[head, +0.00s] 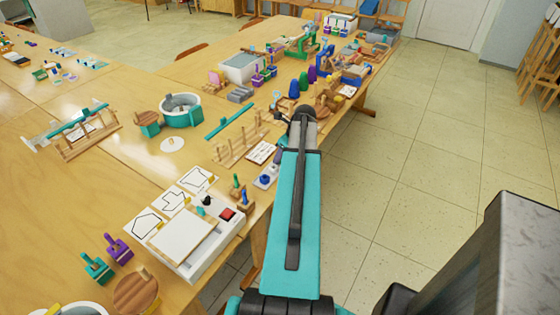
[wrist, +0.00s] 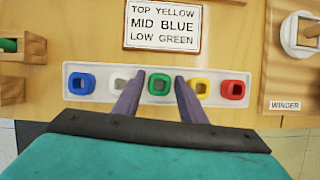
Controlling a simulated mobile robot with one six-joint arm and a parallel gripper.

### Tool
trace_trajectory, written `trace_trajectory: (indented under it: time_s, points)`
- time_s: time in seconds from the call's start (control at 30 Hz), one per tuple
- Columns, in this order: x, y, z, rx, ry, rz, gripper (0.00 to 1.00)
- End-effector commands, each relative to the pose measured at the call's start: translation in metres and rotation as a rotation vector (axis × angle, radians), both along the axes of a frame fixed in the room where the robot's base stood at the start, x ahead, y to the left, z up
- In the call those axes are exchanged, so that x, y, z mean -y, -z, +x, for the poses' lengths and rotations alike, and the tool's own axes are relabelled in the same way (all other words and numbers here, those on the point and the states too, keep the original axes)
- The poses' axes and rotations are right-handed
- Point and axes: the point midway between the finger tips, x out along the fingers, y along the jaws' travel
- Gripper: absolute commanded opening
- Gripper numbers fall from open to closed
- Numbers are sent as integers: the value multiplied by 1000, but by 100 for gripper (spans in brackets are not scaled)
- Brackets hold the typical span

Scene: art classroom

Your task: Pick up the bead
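Several square-holed beads sit in a row in a white tray (wrist: 151,98) in the wrist view. From left to right they are a blue bead (wrist: 82,84), a white bead (wrist: 120,84), a green bead (wrist: 159,85), a yellow bead (wrist: 200,88) and a red bead (wrist: 233,89). My gripper (wrist: 160,77) is open, with its purple fingers apart on either side of the green bead. I cannot tell whether the fingers touch it or are above it. In the head view the tray (head: 262,183) is partly hidden behind my arm, and a blue bead shows in it.
A printed card (wrist: 163,25) reads "TOP YELLOW MID BLUE LOW GREEN". A wooden board labelled "WINDER" (wrist: 285,105) is close on the right. A wooden block with a green peg (wrist: 22,47) is on the left. The table edge is close to the tray; floor (head: 400,180) lies beyond.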

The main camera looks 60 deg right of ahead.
Motion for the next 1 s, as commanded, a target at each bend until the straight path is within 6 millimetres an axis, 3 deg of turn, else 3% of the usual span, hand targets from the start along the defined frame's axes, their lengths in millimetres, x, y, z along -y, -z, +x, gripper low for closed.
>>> trace_trajectory:
  time_s: [0.57, 0.77, 1.0]
  points:
    - [0, 1, 0, 0, 1, -1, 38]
    - [0, 1, 0, 0, 1, -1, 7]
    - [1, 1, 0, 0, 1, -1, 7]
